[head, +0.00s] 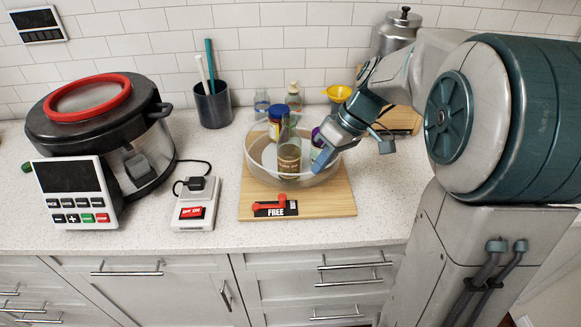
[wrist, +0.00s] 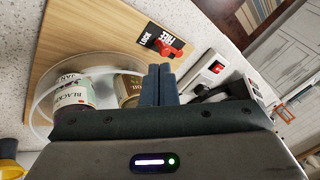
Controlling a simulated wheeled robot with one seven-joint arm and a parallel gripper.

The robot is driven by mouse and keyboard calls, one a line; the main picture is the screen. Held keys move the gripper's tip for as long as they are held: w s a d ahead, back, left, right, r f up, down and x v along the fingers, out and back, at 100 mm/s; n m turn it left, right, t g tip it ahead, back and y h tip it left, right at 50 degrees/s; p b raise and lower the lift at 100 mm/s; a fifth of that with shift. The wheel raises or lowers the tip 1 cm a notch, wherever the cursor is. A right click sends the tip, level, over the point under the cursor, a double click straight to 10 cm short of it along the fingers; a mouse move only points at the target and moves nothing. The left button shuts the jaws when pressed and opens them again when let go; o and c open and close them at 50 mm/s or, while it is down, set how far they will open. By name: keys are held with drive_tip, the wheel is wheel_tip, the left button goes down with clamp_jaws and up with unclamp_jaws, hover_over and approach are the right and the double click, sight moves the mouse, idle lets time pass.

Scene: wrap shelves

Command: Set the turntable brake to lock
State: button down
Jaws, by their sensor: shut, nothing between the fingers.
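The turntable (head: 322,178) is a clear round tray with a low rim, holding several bottles and jars. It stands on a wooden board (head: 341,203). The brake at the board's front edge is a small black plate with a red lever (head: 270,207); the word FREE faces the head camera. In the wrist view the red lever (wrist: 166,48) lies beside FREE, and LOCK is readable at the plate's other end. My gripper (head: 318,164) is over the right side of the turntable, apart from the brake. In the wrist view its fingers (wrist: 159,84) are together and empty.
A white switch box (head: 194,205) with a red rocker stands left of the board. A large cooker (head: 100,125) with a control panel (head: 75,193) is farther left. A dark utensil cup (head: 212,105) is behind. The counter in front of the board is clear.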

drive_tip(key=w, duration=0.2)
drive_tip(key=w+f+n+y, duration=0.1)
drive_tip(key=shift+w+f+n, duration=0.2)
drive_tip(key=shift+w+n, duration=0.1)
drive_tip(key=shift+w, duration=0.05)
drive_tip(key=shift+a+f, duration=0.1)
drive_tip(key=x, duration=0.6)
drive_tip(key=p+x, duration=0.1)
drive_tip(key=x, duration=0.3)
drive_tip(key=shift+s+a, duration=0.1)
drive_tip(key=shift+s, duration=0.15)
